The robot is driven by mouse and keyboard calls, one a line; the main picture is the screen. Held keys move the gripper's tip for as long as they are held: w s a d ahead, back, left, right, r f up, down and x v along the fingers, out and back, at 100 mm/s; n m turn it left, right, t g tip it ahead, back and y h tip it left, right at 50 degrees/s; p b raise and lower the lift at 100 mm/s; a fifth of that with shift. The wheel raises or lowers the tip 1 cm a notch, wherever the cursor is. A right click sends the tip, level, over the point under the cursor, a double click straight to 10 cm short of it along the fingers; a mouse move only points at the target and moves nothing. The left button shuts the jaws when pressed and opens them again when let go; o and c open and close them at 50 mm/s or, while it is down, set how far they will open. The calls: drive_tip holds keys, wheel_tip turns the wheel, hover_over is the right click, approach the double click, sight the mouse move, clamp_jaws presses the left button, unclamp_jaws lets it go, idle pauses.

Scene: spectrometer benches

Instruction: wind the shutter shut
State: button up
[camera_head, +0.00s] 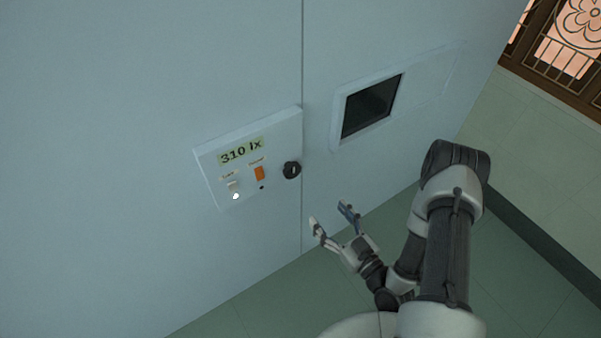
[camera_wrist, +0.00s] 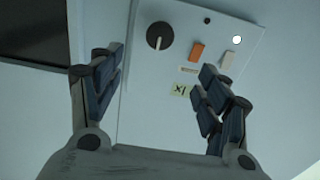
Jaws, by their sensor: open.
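The shutter opening is a dark square window (camera_head: 371,106) in a white frame on the pale wall; part of it shows at the upper left of the wrist view (camera_wrist: 32,30). A black round knob (camera_head: 291,170) sits at the right edge of the white control panel (camera_head: 207,170). In the wrist view the knob (camera_wrist: 160,36) has a light mark and lies ahead, between and beyond my fingers. My gripper (camera_head: 332,214) is open and empty, below and to the right of the knob, apart from the panel. Its spread fingers (camera_wrist: 158,82) face the panel in the wrist view.
The panel carries a display (camera_head: 241,151) reading "310 lx", an orange switch (camera_head: 259,173), a white switch (camera_head: 233,186) and a lit white lamp (camera_head: 235,196). A window with an ornate grille (camera_head: 570,40) is at the upper right. Green tiled floor (camera_head: 260,305) lies below the wall.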

sight(294, 173)
drive_tip(key=b+x, duration=0.2)
drive_tip(key=x, duration=1.5)
drive_tip(key=shift+a, duration=0.1)
drive_tip(key=shift+c, duration=0.2)
drive_tip(key=c, duration=1.1)
drive_tip(key=shift+o, duration=0.2)
